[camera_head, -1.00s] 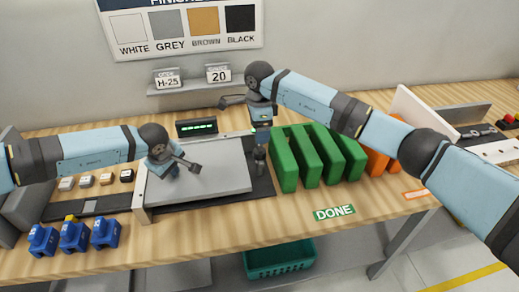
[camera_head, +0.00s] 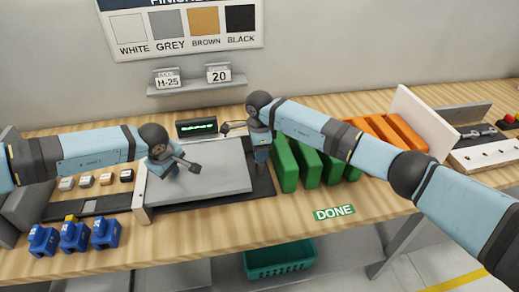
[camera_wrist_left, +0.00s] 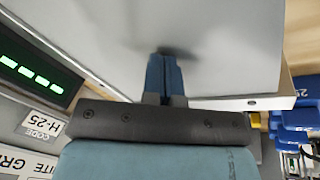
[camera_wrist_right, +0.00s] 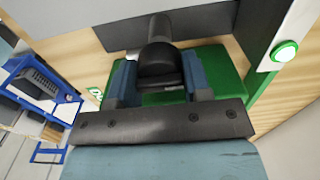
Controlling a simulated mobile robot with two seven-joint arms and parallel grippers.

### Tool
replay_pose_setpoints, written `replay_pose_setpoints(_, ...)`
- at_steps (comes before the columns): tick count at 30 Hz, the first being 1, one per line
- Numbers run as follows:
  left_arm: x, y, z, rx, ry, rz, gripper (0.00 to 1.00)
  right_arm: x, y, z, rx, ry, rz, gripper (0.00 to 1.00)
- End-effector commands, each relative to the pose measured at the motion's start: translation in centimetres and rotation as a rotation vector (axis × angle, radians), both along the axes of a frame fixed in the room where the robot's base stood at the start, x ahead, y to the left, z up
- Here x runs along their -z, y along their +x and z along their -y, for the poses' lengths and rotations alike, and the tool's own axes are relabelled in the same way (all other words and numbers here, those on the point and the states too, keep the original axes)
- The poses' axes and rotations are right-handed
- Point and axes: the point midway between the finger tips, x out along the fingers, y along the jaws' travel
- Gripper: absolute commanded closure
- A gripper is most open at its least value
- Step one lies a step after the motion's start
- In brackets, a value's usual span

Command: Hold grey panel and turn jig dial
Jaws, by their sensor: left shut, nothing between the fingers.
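The grey panel (camera_head: 218,178) lies flat on the jig, and fills much of the left wrist view (camera_wrist_left: 225,35). My left gripper (camera_head: 176,170) is shut and empty over the panel's left part; its fingertips (camera_wrist_left: 165,57) are at the panel's surface, apparently touching it. My right gripper (camera_head: 262,160) points down at the jig's right end. In the right wrist view its two fingers (camera_wrist_right: 160,82) stand apart, one on each side of a dark round knob (camera_wrist_right: 157,50), apparently the jig dial. I cannot tell whether they grip it.
Green racks (camera_head: 308,165) stand close right of my right gripper, with orange racks (camera_head: 390,135) beyond. A lit green display (camera_head: 197,127) is behind the panel. Blue blocks (camera_head: 73,237) stand at the front left. A green crate (camera_head: 280,260) sits below the table.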

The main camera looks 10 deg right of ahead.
Motion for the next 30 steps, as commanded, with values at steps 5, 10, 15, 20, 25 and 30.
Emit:
replay_pose_setpoints(5,0.06,-0.03,-0.01,0.000,0.001,-0.001,1.00,-0.02,-0.01,-0.02,0.001,0.000,0.000,0.79)
replay_pose_setpoints(10,0.06,-0.03,-0.02,0.000,0.001,-0.001,1.00,-0.06,0.01,-0.01,0.020,0.000,0.000,0.79)
replay_pose_setpoints(15,0.07,-0.03,-0.02,0.000,0.001,-0.001,1.00,-0.08,0.02,0.00,0.087,-0.001,0.001,0.79)
replay_pose_setpoints(20,0.07,-0.04,-0.01,0.000,0.001,-0.001,1.00,-0.06,0.01,-0.01,0.199,0.000,0.001,0.79)
replay_pose_setpoints(25,0.07,-0.04,-0.01,0.000,0.001,-0.001,1.00,-0.09,0.02,0.00,0.353,-0.001,0.001,0.79)
replay_pose_setpoints(30,0.09,-0.04,-0.02,0.000,0.001,-0.001,1.00,-0.05,0.01,0.01,0.517,0.000,0.000,0.79)
